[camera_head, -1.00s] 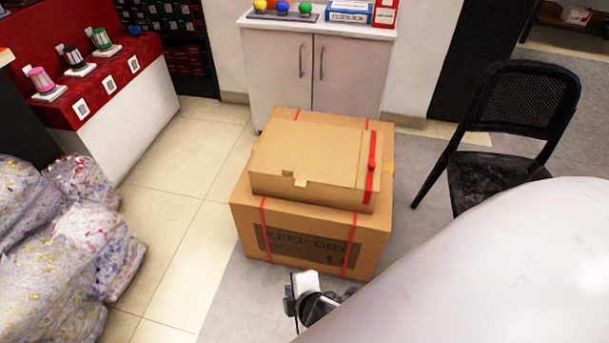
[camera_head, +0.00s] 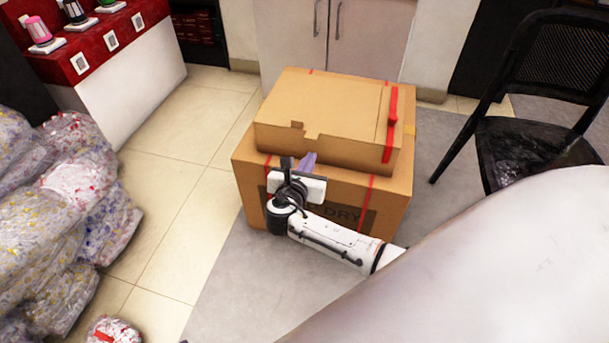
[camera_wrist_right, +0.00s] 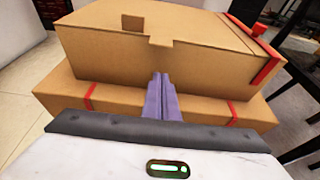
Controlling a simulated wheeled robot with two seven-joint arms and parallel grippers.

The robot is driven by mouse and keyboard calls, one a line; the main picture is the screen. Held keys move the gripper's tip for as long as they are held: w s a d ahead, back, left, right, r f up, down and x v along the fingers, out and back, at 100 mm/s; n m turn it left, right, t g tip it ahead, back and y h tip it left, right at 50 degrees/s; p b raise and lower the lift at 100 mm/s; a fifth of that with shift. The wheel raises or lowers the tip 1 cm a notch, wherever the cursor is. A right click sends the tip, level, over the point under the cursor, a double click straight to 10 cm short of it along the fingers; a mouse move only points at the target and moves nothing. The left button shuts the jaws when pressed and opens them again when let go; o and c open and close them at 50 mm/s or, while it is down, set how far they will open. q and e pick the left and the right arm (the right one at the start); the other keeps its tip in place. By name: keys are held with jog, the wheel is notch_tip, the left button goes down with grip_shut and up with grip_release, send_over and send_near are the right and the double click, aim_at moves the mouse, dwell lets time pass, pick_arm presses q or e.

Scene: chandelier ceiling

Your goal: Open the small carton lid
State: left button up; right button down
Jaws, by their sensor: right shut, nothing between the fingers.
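The small carton (camera_head: 325,103) is brown and flat, with its lid closed and a red strip along its right side. It rests on a larger carton (camera_head: 395,190) with red straps. A notch and tab show at the lid's front edge. My right gripper (camera_head: 307,160) is shut and empty at the small carton's front, just below the tab. In the right wrist view its purple fingers (camera_wrist_right: 163,95) point at the front of the small carton (camera_wrist_right: 180,50); whether they touch it I cannot tell. My left gripper is not in view.
A black chair (camera_head: 530,110) stands to the right. Wrapped bags (camera_head: 70,220) are piled at the left. A white cabinet (camera_head: 370,40) stands behind the cartons, and a red display counter (camera_head: 100,40) is at the far left. Tiled floor is clear between bags and cartons.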

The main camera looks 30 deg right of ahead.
jog(key=r, duration=0.1)
jog(key=d+r, duration=0.1)
jog(key=shift+w+r, duration=0.3)
jog(key=shift+w, duration=0.1)
jog(key=shift+r, duration=0.5)
jog(key=shift+a, duration=0.1)
